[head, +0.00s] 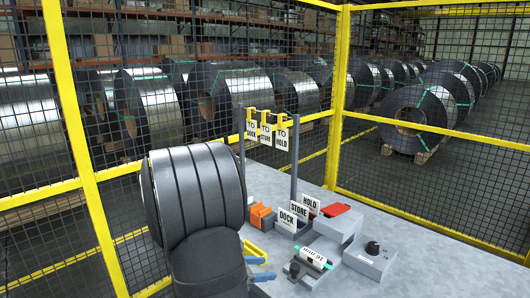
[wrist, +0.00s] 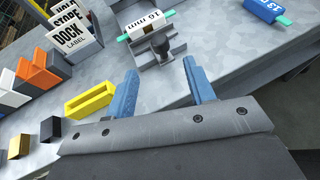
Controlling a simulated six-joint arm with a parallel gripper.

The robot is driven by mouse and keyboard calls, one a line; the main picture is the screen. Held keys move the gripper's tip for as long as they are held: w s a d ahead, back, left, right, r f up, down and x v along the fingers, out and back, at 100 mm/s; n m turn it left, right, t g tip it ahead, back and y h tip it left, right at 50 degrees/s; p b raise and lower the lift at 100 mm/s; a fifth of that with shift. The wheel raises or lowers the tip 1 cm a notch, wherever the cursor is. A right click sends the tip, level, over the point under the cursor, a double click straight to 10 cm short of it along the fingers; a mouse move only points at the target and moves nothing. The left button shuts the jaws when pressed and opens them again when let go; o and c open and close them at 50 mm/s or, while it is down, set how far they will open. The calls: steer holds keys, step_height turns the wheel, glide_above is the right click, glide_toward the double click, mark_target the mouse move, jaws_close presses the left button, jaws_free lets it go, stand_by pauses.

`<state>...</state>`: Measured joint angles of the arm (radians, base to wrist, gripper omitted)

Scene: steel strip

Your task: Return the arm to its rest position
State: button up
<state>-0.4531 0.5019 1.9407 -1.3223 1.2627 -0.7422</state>
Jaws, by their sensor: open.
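My gripper (head: 266,268) is low over the front of the grey bench in the head view, with my dark arm bulking to its left. In the wrist view its two blue fingers (wrist: 160,68) are spread apart with only bare bench visible between them, so it is open and empty. Beyond the fingertips is a grey cradle (wrist: 140,58) holding a white piece marked 16 mm (wrist: 152,22) with green ends. The fingers look apart from it. The same white piece shows in the head view (head: 313,257).
A yellow slotted block (wrist: 90,100) lies left of the fingers. Orange blocks (head: 261,217), DOCK (head: 288,219), STORE and HOLD signs, a red item (head: 335,209) on a grey box and a knobbed box (head: 372,262) crowd the bench. Yellow-framed mesh fencing (head: 340,95) stands behind.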

mark_target(293, 267)
steer(key=x, duration=1.2)
steer(key=shift+w+d, duration=0.1)
steer(key=shift+w+d+r, duration=0.1)
steer(key=shift+w+d, duration=0.75)
steer(key=shift+w, duration=0.15)
steer(key=shift+w+d, duration=0.35)
steer(key=shift+w, duration=0.05)
